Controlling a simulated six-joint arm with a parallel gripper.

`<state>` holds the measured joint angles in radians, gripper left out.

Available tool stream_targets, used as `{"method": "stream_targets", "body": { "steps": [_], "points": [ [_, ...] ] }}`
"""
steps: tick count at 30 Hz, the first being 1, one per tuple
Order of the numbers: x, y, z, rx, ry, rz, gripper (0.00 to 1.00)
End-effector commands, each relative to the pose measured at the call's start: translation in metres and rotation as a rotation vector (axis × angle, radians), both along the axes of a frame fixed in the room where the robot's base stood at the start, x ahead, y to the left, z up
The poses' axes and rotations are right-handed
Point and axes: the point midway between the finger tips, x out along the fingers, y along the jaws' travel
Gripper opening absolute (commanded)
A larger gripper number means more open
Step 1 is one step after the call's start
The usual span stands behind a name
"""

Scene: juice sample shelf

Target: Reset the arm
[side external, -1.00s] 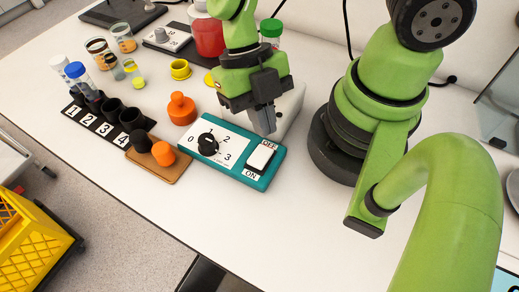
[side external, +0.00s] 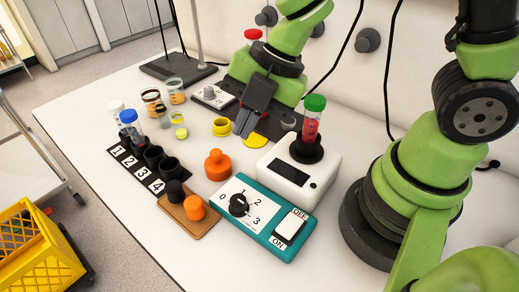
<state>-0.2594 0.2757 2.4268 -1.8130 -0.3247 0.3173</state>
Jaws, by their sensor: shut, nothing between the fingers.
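My gripper (side external: 243,128) is shut and empty. It points down over the back part of the table, near a yellow disc and a yellow ring-shaped cup. The teal switch panel (side external: 262,239) with a dial (side external: 239,205) and a white rocker switch (side external: 290,225) lies at the front, apart from my gripper. A white device (side external: 297,180) behind the panel holds a tube with red content and a green cap (side external: 314,103) upright.
A numbered black rack (side external: 126,160) with tubes stands at left. An orange knobbed piece (side external: 217,165), a wooden board (side external: 193,221) with black and orange knobs, a yellow cup (side external: 222,126) and several jars (side external: 152,101) stand nearby. The front left table strip is clear.

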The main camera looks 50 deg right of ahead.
Motion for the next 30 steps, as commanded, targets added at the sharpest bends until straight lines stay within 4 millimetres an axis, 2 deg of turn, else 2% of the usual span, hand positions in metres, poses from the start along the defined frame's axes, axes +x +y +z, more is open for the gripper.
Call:
{"method": "stream_targets", "body": {
  "steps": [1,3,6,9,11,13,15,18,21,25,30],
  "points": [
    [0.018,-0.013,0.025,0.030,-0.100,-0.194,0.00],
    [0.034,-0.037,0.055,0.078,-0.201,-0.482,0.00],
    [0.035,-0.075,0.093,0.168,-0.283,-0.888,0.00],
    [0.015,-0.107,0.118,0.291,-0.278,-1.271,0.00],
    [-0.005,-0.119,0.127,0.381,-0.230,-1.481,0.00],
    [-0.028,-0.123,0.132,0.495,-0.134,-1.687,0.00],
    [-0.050,-0.118,0.135,0.611,-0.012,-1.841,0.00],
    [-0.073,-0.104,0.138,0.751,0.168,-1.969,0.00],
    [-0.086,-0.090,0.141,0.842,0.305,-2.023,0.00],
    [-0.094,-0.081,0.143,0.892,0.391,-2.042,0.00],
    [-0.094,-0.081,0.143,0.894,0.398,-2.044,0.00]
  ]
}}
